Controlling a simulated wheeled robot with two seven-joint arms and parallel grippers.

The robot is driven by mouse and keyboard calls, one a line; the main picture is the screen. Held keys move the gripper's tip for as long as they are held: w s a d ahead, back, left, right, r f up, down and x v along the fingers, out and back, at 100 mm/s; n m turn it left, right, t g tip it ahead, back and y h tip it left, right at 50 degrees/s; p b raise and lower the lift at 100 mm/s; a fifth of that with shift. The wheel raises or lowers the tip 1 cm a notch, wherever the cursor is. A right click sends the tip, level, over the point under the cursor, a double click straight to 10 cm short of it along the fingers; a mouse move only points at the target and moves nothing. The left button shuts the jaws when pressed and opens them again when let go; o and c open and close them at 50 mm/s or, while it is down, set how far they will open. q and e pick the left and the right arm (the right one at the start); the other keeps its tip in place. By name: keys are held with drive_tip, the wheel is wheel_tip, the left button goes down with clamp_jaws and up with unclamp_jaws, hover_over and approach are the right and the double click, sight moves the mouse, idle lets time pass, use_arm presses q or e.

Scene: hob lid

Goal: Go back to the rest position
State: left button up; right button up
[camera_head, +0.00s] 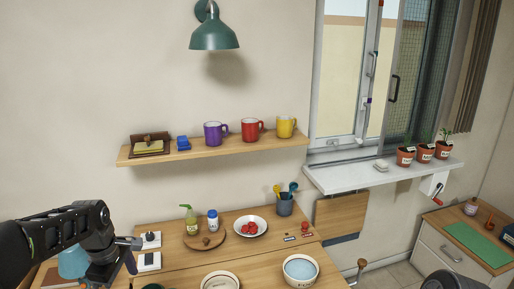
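My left arm comes in from the left edge, and its gripper (130,254) is at the lower left, over the left end of the wooden counter (180,275). The gripper is small and seen from the side, so I cannot tell whether it is open or shut. Nothing shows clearly between its fingers. Two small white items with dark tops, a rear one (150,241) and a front one (149,262), are just right of it; I cannot tell if it touches them. My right gripper is not seen. A hob lid cannot be made out.
A wooden shelf (220,147) holds purple (213,134), red (250,130) and yellow (286,127) mugs. On the counter are a round board (205,243), a plate of red items (240,226), a utensil cup (285,208) and bowls (300,270). Potted plants (425,154) line the windowsill.

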use_arm(q)
drive_tip(key=w+d+f+m+t+h+b, duration=0.1)
drive_tip(key=d+f+m+t+h+b, duration=0.15)
drive_tip(key=d+f+m, duration=1.2)
drive_tip(key=s+d+f+g+b, duration=0.1)
drive_tip(key=s+d+f+b, duration=0.1)
drive_tip(key=s+d+f, duration=0.3)
drive_tip(key=s+d+f+m+g+h+b, duration=0.1)
drive_tip(key=s+d+f+b, duration=0.2)
drive_tip(key=s+f, duration=0.8)
drive_tip(key=s+d+f+g+b, duration=0.1)
drive_tip(key=s+d+f+b, duration=0.1)
drive_tip(key=s+d+f, duration=0.5)
wheel_tip(320, 180, down, 3)
drive_tip(key=shift+s+d+f+h, duration=0.2)
drive_tip(key=shift+s+h, duration=0.15)
drive_tip(key=shift+s, duration=0.65)
